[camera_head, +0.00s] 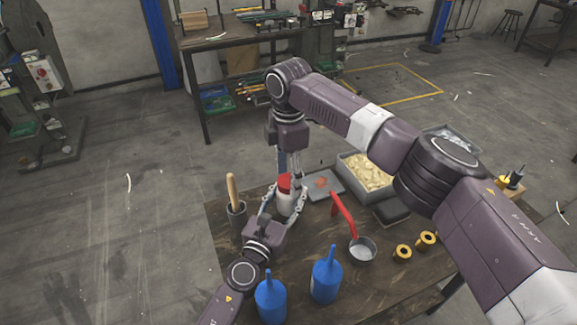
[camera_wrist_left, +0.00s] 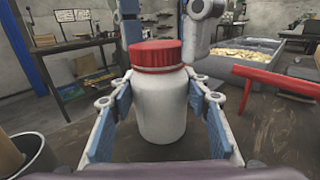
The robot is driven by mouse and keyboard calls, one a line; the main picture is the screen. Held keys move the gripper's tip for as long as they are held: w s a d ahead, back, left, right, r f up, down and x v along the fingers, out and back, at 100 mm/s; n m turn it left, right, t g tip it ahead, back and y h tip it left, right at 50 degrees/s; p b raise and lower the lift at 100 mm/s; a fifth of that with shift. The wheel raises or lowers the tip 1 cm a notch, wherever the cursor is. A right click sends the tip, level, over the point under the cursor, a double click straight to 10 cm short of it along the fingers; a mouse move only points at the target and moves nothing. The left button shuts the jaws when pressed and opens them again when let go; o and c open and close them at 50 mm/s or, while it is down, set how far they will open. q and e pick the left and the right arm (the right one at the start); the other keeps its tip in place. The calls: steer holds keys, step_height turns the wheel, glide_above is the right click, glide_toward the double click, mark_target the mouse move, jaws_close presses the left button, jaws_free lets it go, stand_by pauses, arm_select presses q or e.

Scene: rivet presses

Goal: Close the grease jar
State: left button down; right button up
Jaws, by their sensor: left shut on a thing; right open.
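The grease jar (camera_head: 285,205) is a white jar standing upright on the wooden table, and it shows large in the left wrist view (camera_wrist_left: 160,110). A red lid (camera_head: 284,182) sits on its mouth and looks level in the left wrist view (camera_wrist_left: 157,56); I cannot tell whether it is tight. My left gripper (camera_head: 283,212) is shut on the jar's body, with a finger on each side. My right gripper (camera_head: 289,173) points down over the lid and is open. Its fingertips are partly hidden, and I cannot tell whether they touch the lid.
A pot holding a wooden handle (camera_head: 232,190) stands left of the jar. Two blue bottles (camera_head: 326,276) stand in front. A red-handled pan (camera_head: 362,250), yellow rings (camera_head: 403,252) and a bin of pale pieces (camera_head: 366,172) are to the right.

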steer(key=shift+f, duration=0.15)
steer(key=shift+c, duration=0.3)
steer(key=c, duration=1.2)
steer(key=shift+o, duration=0.2)
steer(key=m, duration=0.4)
steer(key=shift+m, duration=0.3)
steer(key=m, duration=0.3)
steer(key=shift+a+f+m, duration=0.1)
steer(key=shift+m, duration=0.3)
steer(key=m, duration=0.6)
steer(key=o, duration=1.4)
steer(key=shift+c, duration=0.2)
step_height(320, 180, up, 12)
